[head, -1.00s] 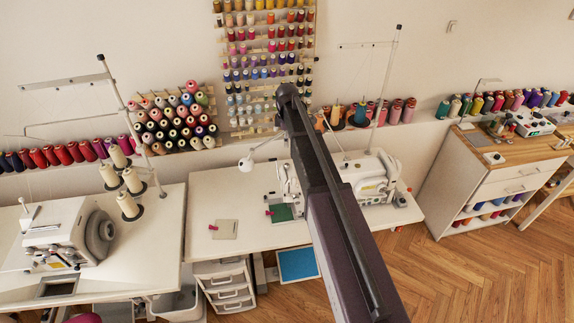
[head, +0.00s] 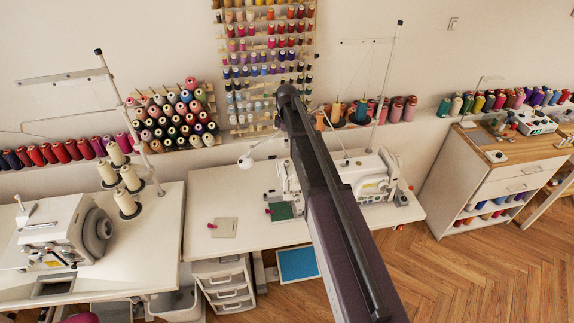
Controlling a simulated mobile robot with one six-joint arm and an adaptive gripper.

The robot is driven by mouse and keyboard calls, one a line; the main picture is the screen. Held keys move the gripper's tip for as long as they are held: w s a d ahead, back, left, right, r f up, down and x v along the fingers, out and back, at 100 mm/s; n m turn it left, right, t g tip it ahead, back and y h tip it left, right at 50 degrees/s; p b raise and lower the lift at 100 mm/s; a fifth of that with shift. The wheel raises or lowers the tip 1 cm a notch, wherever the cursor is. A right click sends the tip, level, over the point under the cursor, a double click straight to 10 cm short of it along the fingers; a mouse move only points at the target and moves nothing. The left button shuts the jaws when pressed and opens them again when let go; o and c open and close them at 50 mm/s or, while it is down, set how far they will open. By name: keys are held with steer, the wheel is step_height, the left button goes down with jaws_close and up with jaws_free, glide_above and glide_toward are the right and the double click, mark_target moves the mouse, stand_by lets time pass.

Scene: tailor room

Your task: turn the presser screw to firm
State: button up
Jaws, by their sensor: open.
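A white sewing machine (head: 372,184) stands on the middle table, partly hidden behind my arm. Its head end (head: 288,178) shows to the left of my arm. The presser screw is too small or hidden to make out. A green cloth piece (head: 281,211) lies beneath the head end, with a small pink-red item at its left edge. My arm runs up from the bottom right across the middle of the view. My gripper is not visible; the far end of the arm hides whatever is beyond it.
The middle table (head: 205,190) holds a pale square (head: 224,227). A second white machine (head: 62,230) and thread cones (head: 130,180) stand on the left table. A wooden-topped cabinet (head: 490,180) stands at right. Bare wood floor (head: 460,270) lies in front.

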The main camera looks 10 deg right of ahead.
mark_target(287, 162)
steer(key=shift+f+b, duration=5.5)
steer(key=shift+f, duration=0.3)
jaws_close()
